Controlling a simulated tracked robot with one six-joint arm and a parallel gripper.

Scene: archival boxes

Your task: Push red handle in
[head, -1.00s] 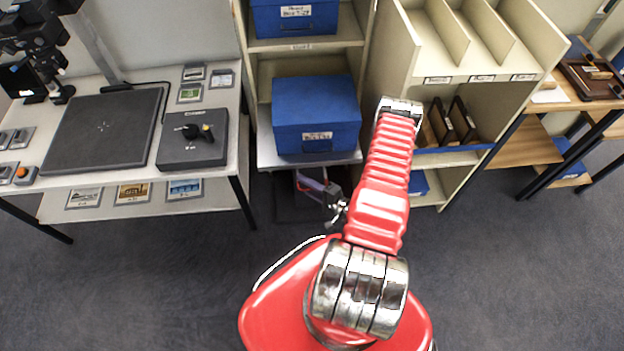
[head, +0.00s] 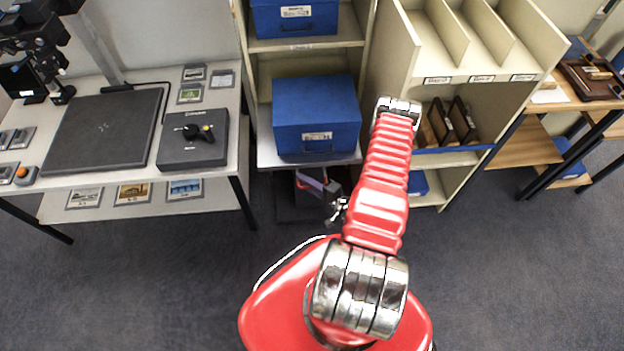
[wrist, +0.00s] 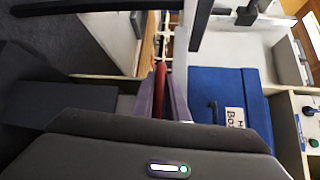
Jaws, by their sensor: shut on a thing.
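The blue box (head: 316,115) with a white label sits on the middle shelf of the cabinet. My gripper (head: 311,183) is low, just below and in front of that shelf. In the wrist view my gripper (wrist: 163,92) has its purple-grey fingers close together on a narrow red piece (wrist: 160,78), which looks like the red handle. Little of the red handle shows in the head view, and what it is attached to is hidden. The blue box also shows right of the fingers in the wrist view (wrist: 205,90).
A table (head: 226,150) with a dark pad (head: 105,130) and a dark box with a black knob (head: 192,150) stands at left. A beige shelf unit (head: 400,60) rises right of my arm. A wooden table (head: 545,104) is further right. Grey floor is open in front.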

